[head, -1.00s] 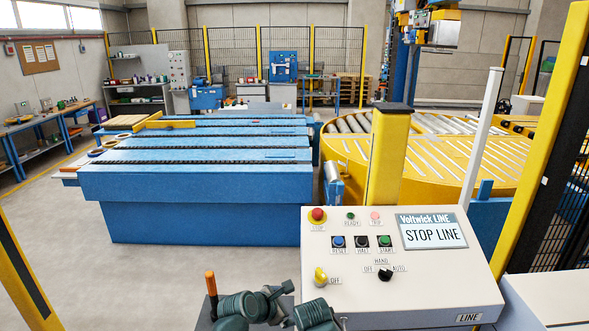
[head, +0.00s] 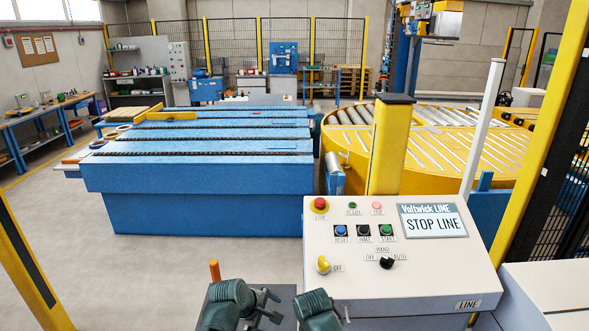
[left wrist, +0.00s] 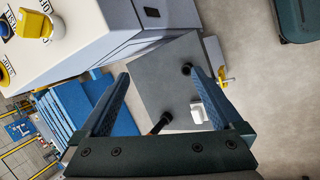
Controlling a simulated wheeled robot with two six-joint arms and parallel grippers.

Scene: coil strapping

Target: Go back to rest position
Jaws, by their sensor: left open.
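My left gripper (left wrist: 160,75) is open and empty in the left wrist view, its two blue-grey fingers well apart. Between and beyond the fingers is a grey flat surface with black knobs, a small white block and an orange-tipped handle. In the head view, dark green parts of my arms (head: 235,302) show low at the bottom centre, in front of and left of the control console (head: 400,290). They look folded in close. My right gripper cannot be made out.
The console carries buttons, a yellow knob, a black selector and a screen reading STOP LINE. Behind it are a yellow post (head: 390,150), a blue conveyor bed (head: 200,175) and a yellow round roller table (head: 440,160). Yellow frame posts stand left and right. Floor at left is clear.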

